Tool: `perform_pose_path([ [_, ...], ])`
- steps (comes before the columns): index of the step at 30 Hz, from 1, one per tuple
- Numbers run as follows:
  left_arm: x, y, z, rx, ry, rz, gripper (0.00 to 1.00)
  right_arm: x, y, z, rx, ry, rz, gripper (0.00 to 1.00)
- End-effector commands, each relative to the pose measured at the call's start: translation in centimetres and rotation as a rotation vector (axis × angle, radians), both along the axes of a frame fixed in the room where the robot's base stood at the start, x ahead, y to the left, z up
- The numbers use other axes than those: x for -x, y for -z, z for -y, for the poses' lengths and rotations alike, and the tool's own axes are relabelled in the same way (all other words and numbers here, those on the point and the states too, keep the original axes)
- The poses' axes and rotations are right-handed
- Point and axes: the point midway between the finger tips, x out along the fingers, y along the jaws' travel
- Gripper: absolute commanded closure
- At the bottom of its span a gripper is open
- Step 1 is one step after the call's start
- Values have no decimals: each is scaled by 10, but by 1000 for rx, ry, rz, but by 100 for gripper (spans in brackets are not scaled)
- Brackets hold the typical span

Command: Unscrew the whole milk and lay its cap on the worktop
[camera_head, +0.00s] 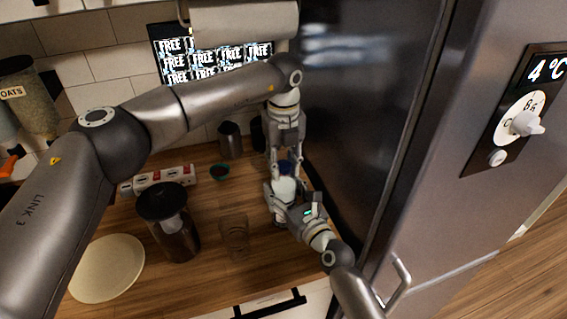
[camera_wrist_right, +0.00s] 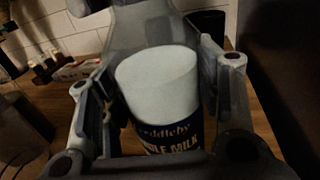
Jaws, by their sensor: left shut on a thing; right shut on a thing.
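The whole milk is a white bottle (camera_head: 285,188) with a blue cap (camera_head: 285,167), upright on the wooden worktop near the fridge. In the right wrist view the bottle (camera_wrist_right: 158,82) shows its dark blue label reading "MILK". My right gripper (camera_head: 287,205) comes in from the lower right and is shut around the bottle's body. My left gripper (camera_head: 286,158) points down from above and is shut on the cap. The fingers partly hide the cap, so I cannot tell whether it still sits on the thread.
A clear glass (camera_head: 235,237), a dark lidded jug (camera_head: 172,225) and a cream plate (camera_head: 107,267) stand left of the bottle. The steel fridge (camera_head: 350,110) closes off the right.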

Motion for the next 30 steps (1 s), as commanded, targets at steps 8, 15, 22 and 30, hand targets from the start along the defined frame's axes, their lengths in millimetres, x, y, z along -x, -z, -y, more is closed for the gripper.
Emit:
perform_pose_path([
  [8,0,0,0,-1,-9,1,98,0,0,0,0,1,1,100],
  [15,0,0,0,0,-7,1,48,0,0,0,0,0,1,100],
  [22,0,0,0,0,-6,1,48,0,0,0,0,0,1,100],
  [30,-1,-24,0,0,-6,3,48,0,0,0,-1,-1,0,100],
])
